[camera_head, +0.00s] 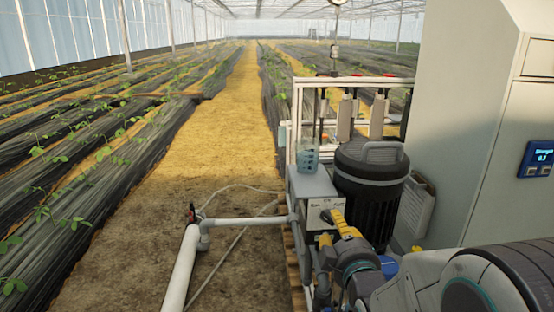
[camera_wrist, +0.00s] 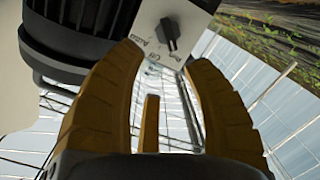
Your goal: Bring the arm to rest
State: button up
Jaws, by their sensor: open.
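My gripper (camera_head: 340,222) is at the lower right of the head view, in front of a small control box (camera_head: 312,187). Its yellow fingers also show in the wrist view (camera_wrist: 165,58), spread apart with nothing between them. Beyond the fingertips in the wrist view is a white panel (camera_wrist: 194,22) with a black rotary knob (camera_wrist: 170,33). The fingertips look close to the panel, but I cannot tell whether they touch it. In the head view, a finger hides part of the box's labelled face. My grey arm (camera_head: 420,285) reaches in from the lower right.
A black ribbed motor or tank (camera_head: 370,190) stands right of the box. A beaker (camera_head: 308,158) sits on the box. A tall cabinet with a blue display (camera_head: 538,158) rises at right. White pipes (camera_head: 183,268) lie left. The sandy path (camera_head: 215,130) is clear farther off.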

jog(key=s+r+m+g+p, duration=0.4)
jog(key=s+r+g+p, duration=0.2)
jog(key=s+r+p, duration=0.7)
jog(key=s+r+m+g+p, duration=0.4)
jog(key=s+r+g+p, duration=0.3)
jog(key=s+r+p, duration=0.7)
jog(key=w+p+v, duration=0.1)
jog(key=p+v, duration=0.3)
jog(key=p, duration=0.6)
jog(key=shift+r, duration=0.25)
